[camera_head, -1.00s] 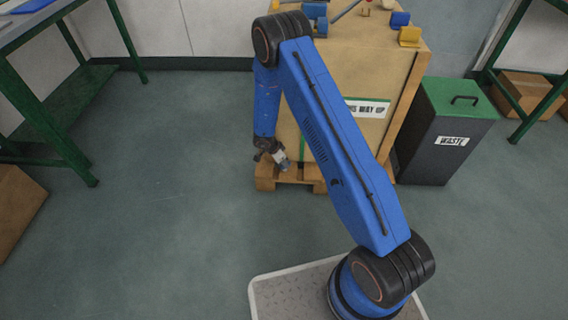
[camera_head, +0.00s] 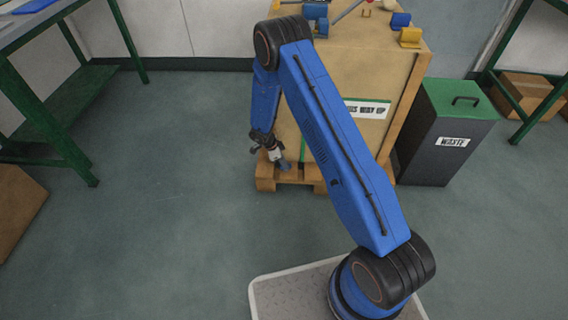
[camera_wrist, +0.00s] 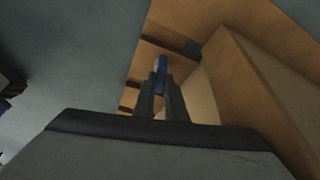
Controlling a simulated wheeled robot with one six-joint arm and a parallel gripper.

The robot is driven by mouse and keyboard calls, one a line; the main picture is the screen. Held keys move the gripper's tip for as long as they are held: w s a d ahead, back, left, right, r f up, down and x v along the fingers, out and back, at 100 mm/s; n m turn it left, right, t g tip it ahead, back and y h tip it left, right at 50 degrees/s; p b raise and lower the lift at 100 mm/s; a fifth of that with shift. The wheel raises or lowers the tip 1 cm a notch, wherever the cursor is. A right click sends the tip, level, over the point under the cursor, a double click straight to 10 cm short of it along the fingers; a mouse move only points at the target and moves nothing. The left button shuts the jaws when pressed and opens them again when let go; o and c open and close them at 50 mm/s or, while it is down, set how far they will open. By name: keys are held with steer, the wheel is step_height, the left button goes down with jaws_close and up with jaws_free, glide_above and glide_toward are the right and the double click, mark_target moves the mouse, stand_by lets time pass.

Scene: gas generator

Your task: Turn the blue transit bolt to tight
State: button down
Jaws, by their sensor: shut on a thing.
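The blue transit bolt (camera_wrist: 160,66) shows in the wrist view as a small blue piece between my two dark fingertips, beside the wooden crate. My gripper (camera_wrist: 160,88) is shut on it. In the head view my gripper (camera_head: 284,165) is low at the crate's front left, just above the pallet, and points down and to the right. The bolt cannot be made out clearly there. My fingers cover part of the bolt, and no mark for tight is readable.
The wooden crate (camera_head: 345,75) stands on a pallet (camera_head: 265,184), with blue and yellow parts on top. A grey waste bin (camera_head: 436,150) with a green lid stands right of it. A green-framed bench (camera_head: 75,75) is at left.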

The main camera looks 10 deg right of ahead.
steer(key=c, duration=1.8)
jaws_free()
steer(key=shift+r, duration=0.15)
steer(key=v, duration=1.7)
steer(key=shift+a, duration=0.1)
